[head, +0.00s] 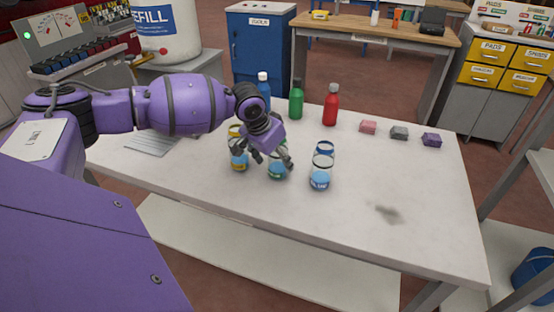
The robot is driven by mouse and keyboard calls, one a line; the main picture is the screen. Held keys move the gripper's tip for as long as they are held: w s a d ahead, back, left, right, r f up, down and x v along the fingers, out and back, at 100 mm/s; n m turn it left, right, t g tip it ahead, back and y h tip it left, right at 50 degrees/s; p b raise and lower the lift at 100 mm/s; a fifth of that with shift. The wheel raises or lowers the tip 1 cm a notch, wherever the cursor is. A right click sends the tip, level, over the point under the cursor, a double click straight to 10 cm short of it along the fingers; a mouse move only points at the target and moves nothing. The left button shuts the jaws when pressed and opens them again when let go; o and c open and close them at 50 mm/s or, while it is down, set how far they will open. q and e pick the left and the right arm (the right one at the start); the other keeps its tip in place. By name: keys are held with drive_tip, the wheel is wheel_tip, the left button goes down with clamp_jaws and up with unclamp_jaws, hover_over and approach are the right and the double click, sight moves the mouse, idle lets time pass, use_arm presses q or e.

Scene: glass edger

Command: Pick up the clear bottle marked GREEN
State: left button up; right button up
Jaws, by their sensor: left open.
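Three clear bottles with blue liquid stand in a row on the white table (410,190). The middle clear bottle (278,172) is under my left gripper (273,160), which partly hides it; its label is too small to read, but by its place between the yellow- and blue-marked ones it looks like the one marked GREEN. My left gripper is open, pointing down, with its fingers around or just in front of the bottle's upper part; I cannot tell if they touch it. My right gripper is not in view.
A yellow-marked clear bottle (239,161) stands close left, a blue-marked one (321,176) close right. Behind stand blue (264,90), green (296,101) and red (331,106) bottles. Pink (368,127), grey (399,133) and purple (432,139) blocks lie right. The table's front right is clear.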

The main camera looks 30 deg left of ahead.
use_arm(q)
drive_tip(key=shift+x, duration=0.8)
drive_tip(key=shift+c, duration=0.5)
drive_tip(key=c, duration=1.2)
drive_tip(key=shift+r, duration=0.2)
